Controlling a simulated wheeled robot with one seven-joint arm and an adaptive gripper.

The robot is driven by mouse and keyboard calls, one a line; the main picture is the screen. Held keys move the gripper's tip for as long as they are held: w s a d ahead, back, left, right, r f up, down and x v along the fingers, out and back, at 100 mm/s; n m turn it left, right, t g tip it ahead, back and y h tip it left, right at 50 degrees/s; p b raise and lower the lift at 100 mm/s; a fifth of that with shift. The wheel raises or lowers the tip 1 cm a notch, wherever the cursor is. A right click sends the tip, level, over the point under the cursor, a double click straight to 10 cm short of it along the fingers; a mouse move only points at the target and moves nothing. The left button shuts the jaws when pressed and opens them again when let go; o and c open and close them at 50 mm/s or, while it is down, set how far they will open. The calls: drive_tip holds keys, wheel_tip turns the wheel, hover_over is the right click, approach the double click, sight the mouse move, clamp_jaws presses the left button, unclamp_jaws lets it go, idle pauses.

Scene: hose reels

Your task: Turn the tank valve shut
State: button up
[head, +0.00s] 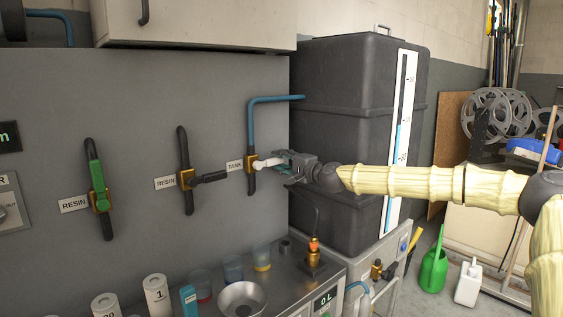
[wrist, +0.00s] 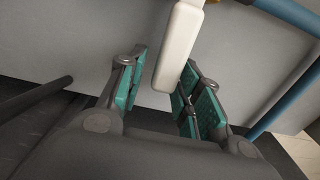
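The tank valve (head: 252,163) sits on the blue pipe on the grey wall, beside the TANK label (head: 235,166). Its white lever (head: 269,162) points to the right, nearly level, across the pipe line. My gripper (head: 284,164) is at the lever's free end. In the wrist view the white lever (wrist: 179,45) reaches down between the teal finger pads of my gripper (wrist: 162,88). The fingers are open, with a visible gap on the left side; the right pad is close to the lever's end, and I cannot tell whether it touches.
Left of it are a RESIN valve with a black level lever (head: 209,177) and another with a green upright lever (head: 97,176). A large dark tank (head: 345,130) stands close behind my gripper. Below is a steel counter (head: 285,272) with cups, a bowl and a brass fitting.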

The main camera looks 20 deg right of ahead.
drive_tip(key=shift+a, duration=0.15)
drive_tip(key=v, duration=1.2)
idle(0.4)
idle(0.5)
